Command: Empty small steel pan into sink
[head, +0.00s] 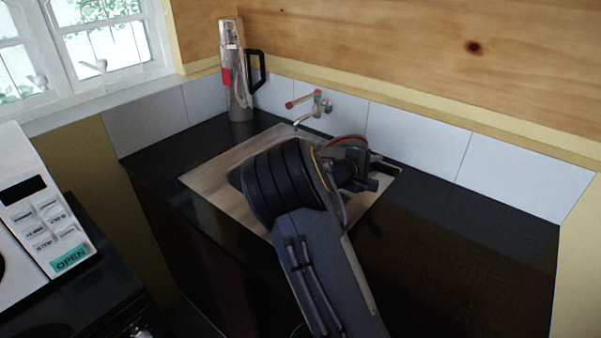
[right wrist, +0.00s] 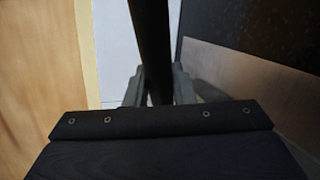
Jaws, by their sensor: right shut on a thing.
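My right arm reaches over the steel sink (head: 215,182) set in the dark counter, and it hides much of the sink. My right gripper (head: 368,182) is at the sink's right side. In the right wrist view the right gripper (right wrist: 158,88) is shut on a dark bar, which looks like the handle of the small steel pan (right wrist: 150,40). The pan's body and any contents are not visible in either view. The sink's steel also shows at the right of the wrist view (right wrist: 245,95). My left gripper is not in view.
A tap with red handles (head: 312,104) is on the tiled wall behind the sink. A tall steel flask (head: 238,85) with a black handle stands at the back left. A white microwave (head: 35,215) is at the left. The dark counter (head: 480,240) is clear at the right.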

